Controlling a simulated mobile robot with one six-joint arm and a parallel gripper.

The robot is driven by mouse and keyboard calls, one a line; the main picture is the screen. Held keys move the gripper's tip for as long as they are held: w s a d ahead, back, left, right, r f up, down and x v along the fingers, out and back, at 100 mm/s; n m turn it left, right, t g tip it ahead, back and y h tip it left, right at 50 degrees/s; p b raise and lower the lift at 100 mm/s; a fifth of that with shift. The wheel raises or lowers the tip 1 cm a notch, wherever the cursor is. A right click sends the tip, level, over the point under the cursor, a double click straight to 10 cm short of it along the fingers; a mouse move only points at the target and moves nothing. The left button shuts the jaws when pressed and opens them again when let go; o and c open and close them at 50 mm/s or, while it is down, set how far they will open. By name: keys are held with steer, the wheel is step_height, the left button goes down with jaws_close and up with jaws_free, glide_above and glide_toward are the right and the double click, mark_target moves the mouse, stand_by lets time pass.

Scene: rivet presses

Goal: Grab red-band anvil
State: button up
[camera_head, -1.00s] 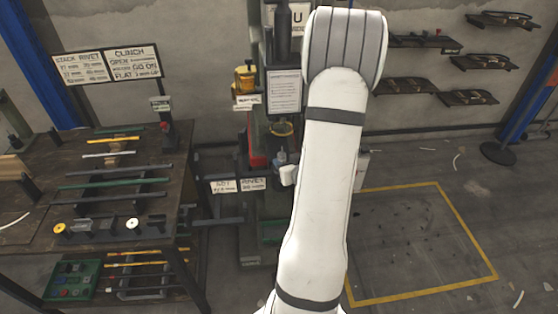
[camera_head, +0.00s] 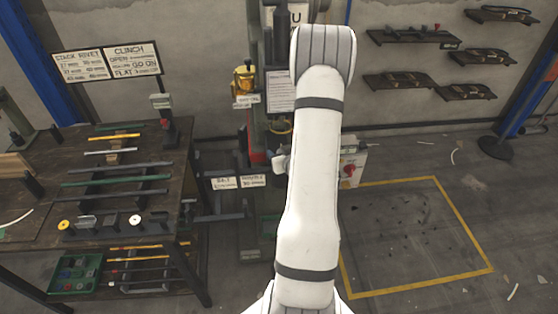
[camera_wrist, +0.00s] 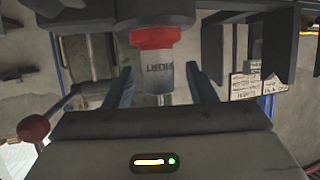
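The red-band anvil (camera_wrist: 157,38) shows in the wrist view as a short upright cylinder with a red band and a grey lettered part below it. My gripper (camera_wrist: 160,72) is open. One finger stands on each side of the grey part, with a visible gap on both sides. The anvil is close to the fingertips, and I see no contact. In the head view my arm covers the gripper's fingers and the anvil, so neither can be made out there.
In the wrist view a red ball-ended lever (camera_wrist: 34,128) stands at the left, and dark press parts lie above. In the head view a workbench (camera_head: 30,240) with rods and a holder rack (camera_head: 100,228) stands at left.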

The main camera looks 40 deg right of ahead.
jaws_close()
stand_by(0.3)
steer(key=shift+r, duration=0.1)
